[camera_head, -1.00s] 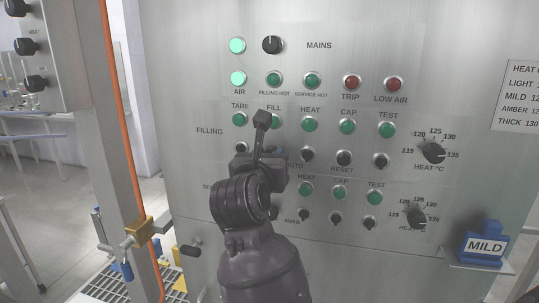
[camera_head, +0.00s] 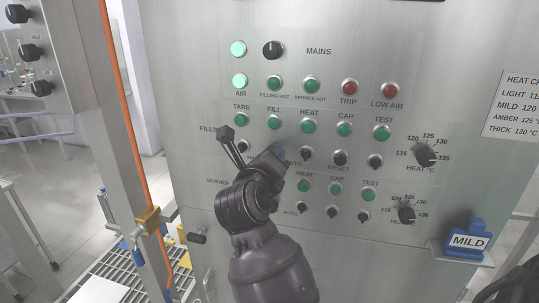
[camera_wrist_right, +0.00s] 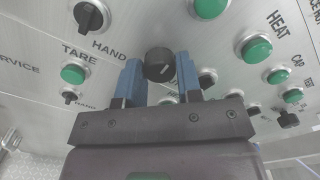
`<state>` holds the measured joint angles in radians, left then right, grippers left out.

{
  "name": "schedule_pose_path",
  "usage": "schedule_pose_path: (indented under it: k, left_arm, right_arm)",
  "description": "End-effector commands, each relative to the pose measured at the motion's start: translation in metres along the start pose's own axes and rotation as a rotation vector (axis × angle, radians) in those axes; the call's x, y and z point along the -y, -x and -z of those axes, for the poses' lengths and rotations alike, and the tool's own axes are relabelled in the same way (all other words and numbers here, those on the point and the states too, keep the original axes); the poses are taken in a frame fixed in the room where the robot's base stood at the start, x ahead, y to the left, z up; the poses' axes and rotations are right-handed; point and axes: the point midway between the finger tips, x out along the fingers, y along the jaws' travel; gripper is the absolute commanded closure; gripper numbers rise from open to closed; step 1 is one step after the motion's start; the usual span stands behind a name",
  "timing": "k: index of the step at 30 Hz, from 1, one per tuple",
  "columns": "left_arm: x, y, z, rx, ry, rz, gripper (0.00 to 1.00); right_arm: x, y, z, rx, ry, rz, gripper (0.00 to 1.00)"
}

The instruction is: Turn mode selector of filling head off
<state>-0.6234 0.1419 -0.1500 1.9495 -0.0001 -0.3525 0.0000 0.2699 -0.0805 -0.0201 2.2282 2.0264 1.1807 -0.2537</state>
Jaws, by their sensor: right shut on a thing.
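The selector of the task is the black knob (camera_wrist_right: 159,62) in the right wrist view, in the FILLING row under the FILL lamp (camera_head: 274,122). My right gripper (camera_wrist_right: 160,82) is shut on it, one blue finger on each side. In the head view my right gripper (camera_head: 278,152) is against the panel, its wrist tilted, and it hides the knob. I cannot read the knob's position clearly. The labels HAND and AUTO show beside the gripper. My left gripper is not in view.
The steel panel (camera_head: 205,60) carries neighbouring selectors close by, such as the RESET one (camera_head: 339,158) and the TARE one (camera_wrist_right: 92,17). The MAINS knob (camera_head: 273,50) is above. A blue MILD tag (camera_head: 468,241) stands on a shelf at right. An orange pipe (camera_head: 127,110) runs at left.

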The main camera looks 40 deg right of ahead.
Motion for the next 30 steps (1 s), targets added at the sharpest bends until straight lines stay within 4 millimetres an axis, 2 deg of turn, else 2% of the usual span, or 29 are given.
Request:
schedule_pose_path:
  k: [7, 20, 21, 24, 26, 30]
  left_arm:
    - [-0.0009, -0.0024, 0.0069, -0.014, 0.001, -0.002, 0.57]
    - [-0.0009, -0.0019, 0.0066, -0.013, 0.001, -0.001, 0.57]
    - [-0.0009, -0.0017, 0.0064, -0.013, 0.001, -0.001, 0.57]
    - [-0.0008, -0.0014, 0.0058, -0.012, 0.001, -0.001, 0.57]
    - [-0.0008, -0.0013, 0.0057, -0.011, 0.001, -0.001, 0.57]
    - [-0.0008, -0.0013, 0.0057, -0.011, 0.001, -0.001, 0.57]
  right_arm:
    - [0.0007, 0.0000, -0.0011, 0.004, 0.061, 0.002, 0.91]
    - [0.0009, 0.0000, -0.0013, 0.004, 0.071, 0.002, 0.91]
    - [0.0010, 0.0000, -0.0014, 0.004, 0.071, 0.002, 0.66]
    - [0.0008, 0.0000, -0.0012, 0.003, 0.071, 0.002, 0.50]
    - [0.0007, 0.0000, -0.0010, 0.003, 0.071, 0.002, 0.42]
    - [0.0005, 0.0000, -0.0007, 0.002, 0.071, 0.001, 0.42]
